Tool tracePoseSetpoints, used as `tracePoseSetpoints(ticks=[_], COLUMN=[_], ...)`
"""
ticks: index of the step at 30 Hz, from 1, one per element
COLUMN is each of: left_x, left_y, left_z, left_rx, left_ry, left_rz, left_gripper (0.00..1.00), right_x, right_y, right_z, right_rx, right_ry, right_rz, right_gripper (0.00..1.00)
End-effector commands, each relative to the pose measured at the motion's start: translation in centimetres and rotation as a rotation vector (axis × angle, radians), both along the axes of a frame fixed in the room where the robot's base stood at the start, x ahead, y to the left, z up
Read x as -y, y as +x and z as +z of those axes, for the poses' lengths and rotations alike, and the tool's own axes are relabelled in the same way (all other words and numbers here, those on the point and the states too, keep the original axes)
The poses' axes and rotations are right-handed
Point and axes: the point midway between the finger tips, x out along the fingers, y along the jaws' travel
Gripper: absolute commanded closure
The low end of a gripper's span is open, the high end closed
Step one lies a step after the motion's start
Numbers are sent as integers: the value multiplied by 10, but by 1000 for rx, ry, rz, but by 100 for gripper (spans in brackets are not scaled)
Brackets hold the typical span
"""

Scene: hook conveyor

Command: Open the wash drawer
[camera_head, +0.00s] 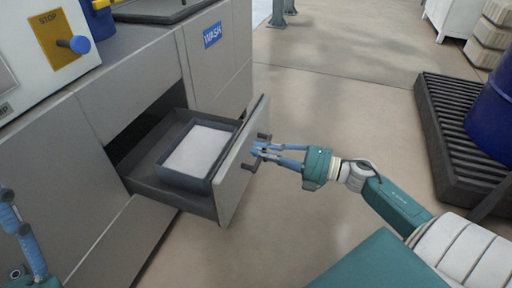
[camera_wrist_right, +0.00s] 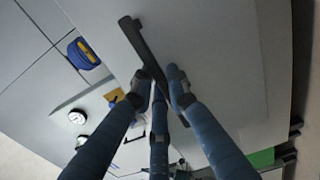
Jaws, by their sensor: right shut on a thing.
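The wash drawer (camera_head: 243,157) is pulled well out of the grey cabinet, and a dark tray with white contents (camera_head: 198,152) sits inside it. A blue WASH label (camera_head: 212,35) is on the cabinet above. My right gripper (camera_head: 262,151) is shut on the dark handle (camera_head: 249,166) on the drawer front. In the right wrist view the blue fingers close around the dark handle bar (camera_wrist_right: 148,54), with the grey drawer front (camera_wrist_right: 215,50) behind it.
A control panel with a yellow STOP plate (camera_head: 57,38) and blue button stands at the upper left. A blue drum (camera_head: 492,115) on a dark pallet (camera_head: 452,140) is at the right. The floor (camera_head: 330,100) between the drawer and the pallet is clear.

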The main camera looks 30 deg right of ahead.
Motion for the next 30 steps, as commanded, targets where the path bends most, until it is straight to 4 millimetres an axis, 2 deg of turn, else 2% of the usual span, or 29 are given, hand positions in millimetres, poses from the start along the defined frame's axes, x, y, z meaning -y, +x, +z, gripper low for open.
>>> tracePoseSetpoints(ticks=[11,12,14,15,24,30], left_x=[0,0,0,0,1,1], left_y=[2,2,2,2,2,2], left_z=[-1,-1,-1,-1,-1,-1], left_rx=[-9,-9,-8,-8,-11,-11], left_ry=[3,3,3,3,3,3], left_rz=[1,1,1,1,0,0], left_gripper=[60,60,60,60,60,60], right_x=[0,0,0,0,2,17], right_y=[-1,-1,-1,-1,-2,-23], right_z=[-1,-1,-1,-1,-1,-2], right_rx=[0,0,0,0,-1,-4], right_ry=[0,0,0,0,0,-2], right_rz=[1,1,1,1,0,-1], right_gripper=[100,79,67,65,65,65])
